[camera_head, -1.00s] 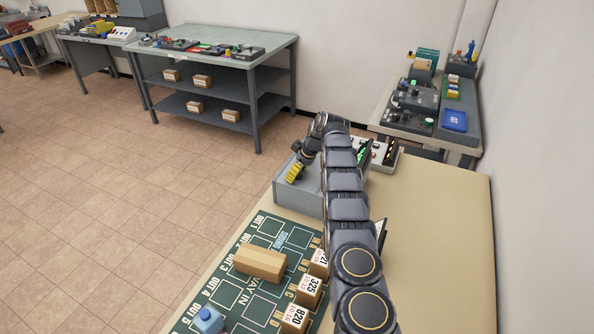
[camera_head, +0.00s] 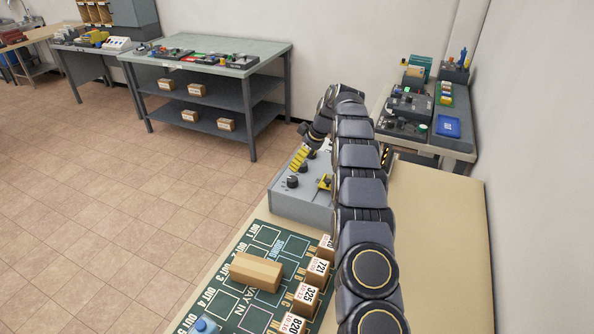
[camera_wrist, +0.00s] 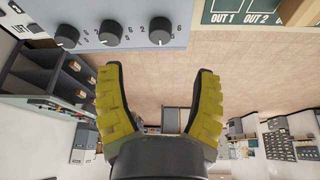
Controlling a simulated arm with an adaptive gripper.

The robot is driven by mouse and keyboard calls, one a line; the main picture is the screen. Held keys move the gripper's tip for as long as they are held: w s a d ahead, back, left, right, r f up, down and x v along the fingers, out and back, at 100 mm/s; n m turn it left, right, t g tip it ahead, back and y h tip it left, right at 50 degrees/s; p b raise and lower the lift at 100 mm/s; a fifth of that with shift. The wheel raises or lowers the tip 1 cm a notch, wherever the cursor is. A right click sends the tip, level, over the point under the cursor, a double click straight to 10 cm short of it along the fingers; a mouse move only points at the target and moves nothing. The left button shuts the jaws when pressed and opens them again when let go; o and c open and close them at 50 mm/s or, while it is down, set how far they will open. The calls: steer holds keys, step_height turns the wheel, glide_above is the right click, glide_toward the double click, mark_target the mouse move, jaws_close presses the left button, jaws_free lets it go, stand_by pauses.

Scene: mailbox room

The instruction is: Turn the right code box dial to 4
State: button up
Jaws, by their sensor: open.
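The grey code box (camera_head: 300,207) stands at the far end of the near table, partly hidden by my arm. One black dial (camera_head: 292,181) shows at its near left. The wrist view shows three black dials in a row on the grey panel (camera_wrist: 205,12): one at left (camera_wrist: 67,37), one in the middle (camera_wrist: 110,33) and one at right (camera_wrist: 160,31). Small numbers surround them; their settings are unclear. My gripper (camera_wrist: 158,72) has two yellow ridged fingers spread wide, with nothing between them. It also shows beside the box dials in the head view (camera_head: 299,158).
A green board (camera_head: 235,292) with a tan block (camera_head: 255,272) and several labelled boxes lies nearer. The tan tabletop (camera_head: 440,250) right of my arm is clear.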

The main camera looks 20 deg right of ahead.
steer(key=shift+v, duration=1.2)
steer(key=shift+s, duration=0.1)
